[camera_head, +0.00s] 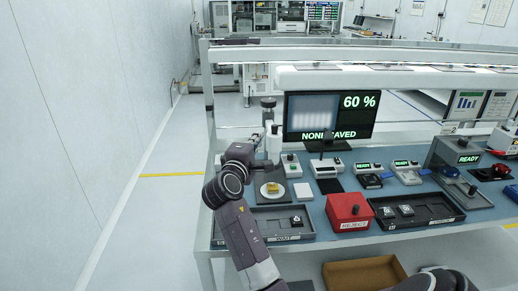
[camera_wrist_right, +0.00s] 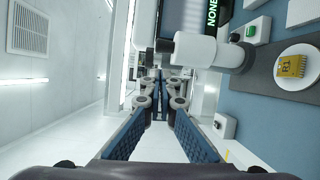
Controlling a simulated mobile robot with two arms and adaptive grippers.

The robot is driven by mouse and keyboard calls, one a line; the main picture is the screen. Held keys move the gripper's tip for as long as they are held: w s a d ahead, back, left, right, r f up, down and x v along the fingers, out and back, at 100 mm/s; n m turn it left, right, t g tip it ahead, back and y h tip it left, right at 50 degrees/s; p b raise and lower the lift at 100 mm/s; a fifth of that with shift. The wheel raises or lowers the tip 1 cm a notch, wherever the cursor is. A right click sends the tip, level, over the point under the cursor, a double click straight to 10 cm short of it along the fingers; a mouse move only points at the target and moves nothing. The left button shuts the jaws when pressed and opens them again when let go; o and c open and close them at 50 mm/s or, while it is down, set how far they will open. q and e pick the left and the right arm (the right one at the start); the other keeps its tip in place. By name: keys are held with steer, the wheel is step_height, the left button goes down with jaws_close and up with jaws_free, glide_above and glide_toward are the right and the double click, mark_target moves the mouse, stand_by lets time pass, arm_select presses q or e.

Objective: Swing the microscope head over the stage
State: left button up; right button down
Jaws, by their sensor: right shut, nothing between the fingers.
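The microscope has a white upright head (camera_head: 274,146) with a dark lower end, near the back left of the bench. In the right wrist view the head (camera_wrist_right: 195,50) is right of the fingers. Its stage (camera_wrist_right: 270,72) carries a white round plate (camera_wrist_right: 305,52) with a yellow chip (camera_wrist_right: 291,66); the chip (camera_head: 273,187) also shows in the head view. I cannot tell whether the head is directly above the plate. My right gripper (camera_head: 258,138) is shut and empty, just left of the head. Its fingertips (camera_wrist_right: 160,84) point forward; contact is unclear. My left gripper is not in view.
A monitor (camera_head: 331,116) reading 60 % stands behind, right of the microscope. A dark tray (camera_head: 258,221) lies in front. A red reject box (camera_head: 349,213) and another dark tray (camera_head: 445,204) are further right. Open floor lies left of the bench.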

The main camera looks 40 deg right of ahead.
steer(key=s+a, duration=0.1)
steer(key=s+a+b, duration=0.1)
steer(key=s, duration=0.1)
steer(key=shift+s+a, duration=0.2)
steer(key=shift+a, duration=0.2)
stand_by(0.4)
